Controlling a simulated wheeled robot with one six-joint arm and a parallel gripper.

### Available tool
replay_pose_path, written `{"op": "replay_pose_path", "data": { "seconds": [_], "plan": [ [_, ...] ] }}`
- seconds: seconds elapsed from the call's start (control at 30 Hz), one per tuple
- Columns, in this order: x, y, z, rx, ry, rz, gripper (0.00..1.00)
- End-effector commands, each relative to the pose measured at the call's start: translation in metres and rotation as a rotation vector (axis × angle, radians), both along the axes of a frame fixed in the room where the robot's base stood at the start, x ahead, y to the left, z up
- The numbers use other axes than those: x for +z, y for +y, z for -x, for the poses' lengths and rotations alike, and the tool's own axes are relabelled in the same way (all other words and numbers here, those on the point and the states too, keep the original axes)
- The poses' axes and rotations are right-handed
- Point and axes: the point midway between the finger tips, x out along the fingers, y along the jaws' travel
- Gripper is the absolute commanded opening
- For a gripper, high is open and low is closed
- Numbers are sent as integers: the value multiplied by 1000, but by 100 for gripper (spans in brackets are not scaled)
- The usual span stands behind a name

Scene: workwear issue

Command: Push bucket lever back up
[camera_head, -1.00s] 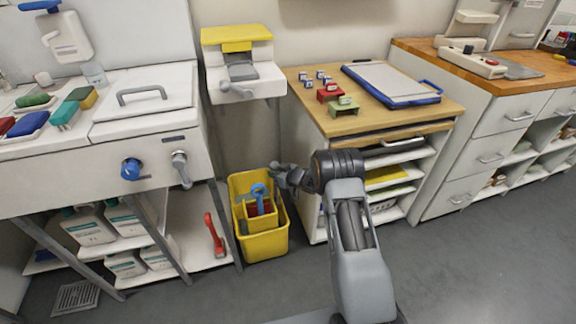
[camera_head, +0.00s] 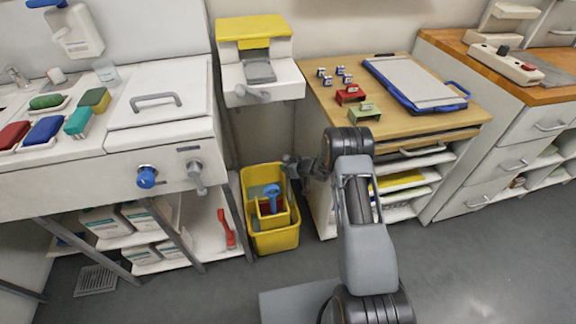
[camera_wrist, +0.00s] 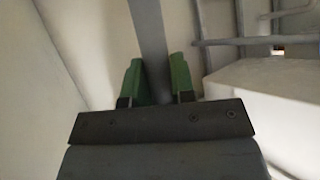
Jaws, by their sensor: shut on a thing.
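The yellow bucket (camera_head: 283,241) stands on the floor beneath the wall unit, with a smaller yellow insert and a blue item inside. My gripper (camera_head: 293,166) is at the bucket's upper right side in the head view. In the wrist view, the green fingertips of my gripper (camera_wrist: 160,80) are closed on a grey bar (camera_wrist: 149,30), which I take for the bucket lever. The bar runs up out of the picture between them. In the head view my dark gripper hides the lever, so its angle cannot be told.
A wooden-topped cabinet (camera_head: 330,98) with open shelves stands close to the right of the bucket. A white sink unit (camera_head: 120,165) with legs and a low shelf is on the left. A red brush (camera_head: 227,230) leans there. Grey floor (camera_head: 480,260) is clear in front.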

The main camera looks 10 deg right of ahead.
Motion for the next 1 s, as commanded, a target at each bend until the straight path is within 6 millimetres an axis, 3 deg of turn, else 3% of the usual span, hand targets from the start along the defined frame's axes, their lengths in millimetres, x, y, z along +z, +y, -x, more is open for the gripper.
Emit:
{"op": "replay_pose_path", "data": {
  "seconds": [0.03,0.07,0.3,0.67,0.87,1.0],
  "plan": [
    [9,4,-6,2,-20,-11,0],
    [9,4,-6,2,-20,-11,24],
    [8,-1,-6,-3,-18,-8,47],
    [11,-5,-4,-9,-13,-4,48],
    [45,-3,-5,-5,-18,-7,48],
    [72,-3,20,-5,-16,-7,48]
  ]
}}
